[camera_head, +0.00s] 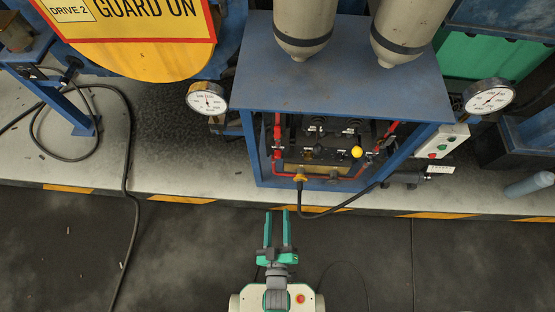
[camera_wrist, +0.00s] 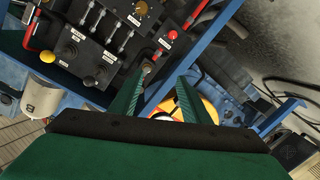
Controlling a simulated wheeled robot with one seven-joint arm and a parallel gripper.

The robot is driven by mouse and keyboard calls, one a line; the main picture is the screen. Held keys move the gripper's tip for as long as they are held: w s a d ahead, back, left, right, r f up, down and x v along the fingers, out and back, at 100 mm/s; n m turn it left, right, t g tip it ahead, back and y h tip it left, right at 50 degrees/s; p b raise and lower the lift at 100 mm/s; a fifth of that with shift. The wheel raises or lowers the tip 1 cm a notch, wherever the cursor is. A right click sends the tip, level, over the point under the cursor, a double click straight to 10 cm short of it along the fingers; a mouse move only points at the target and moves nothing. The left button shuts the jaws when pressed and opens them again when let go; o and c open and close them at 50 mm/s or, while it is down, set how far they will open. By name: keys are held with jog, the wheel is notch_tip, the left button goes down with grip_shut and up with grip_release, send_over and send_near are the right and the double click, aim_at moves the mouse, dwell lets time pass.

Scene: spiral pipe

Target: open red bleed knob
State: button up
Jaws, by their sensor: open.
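A small round red knob (camera_wrist: 172,34) sits on a black control panel (camera_wrist: 108,62) in the wrist view, above a small label. I cannot read the labels, so I cannot confirm it is the bleed knob. In the head view the same panel (camera_head: 325,133) stands inside a blue frame; I cannot pick out the red knob there. My gripper (camera_head: 277,213) is open and empty, in front of and below the panel. In the wrist view its green fingers (camera_wrist: 158,82) are spread apart, with the red knob beyond the fingertips and slightly right.
The blue frame (camera_head: 345,70) has a top plate above the panel and posts at both sides. Red pipes, a yellow ball knob (camera_head: 357,152) and a black hose (camera_head: 315,213) are close by. An amber knob (camera_wrist: 88,81) is on the panel. The dark floor in front is mostly clear.

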aim_at(278, 158)
jog(key=w+f+n, duration=0.2)
jog(key=w+f, duration=0.1)
jog(key=w, duration=0.6)
jog(key=w+f+n, duration=0.1)
jog(key=w+f, duration=0.2)
jog(key=w, duration=0.6)
jog(key=w+f+n+t, duration=0.1)
jog(key=w+f, duration=0.3)
jog(key=w, duration=0.5)
jog(key=shift+w+d+n, duration=0.1)
jog(key=shift+w+n, duration=0.05)
jog(key=shift+n, duration=0.65)
jog(key=c, duration=1)
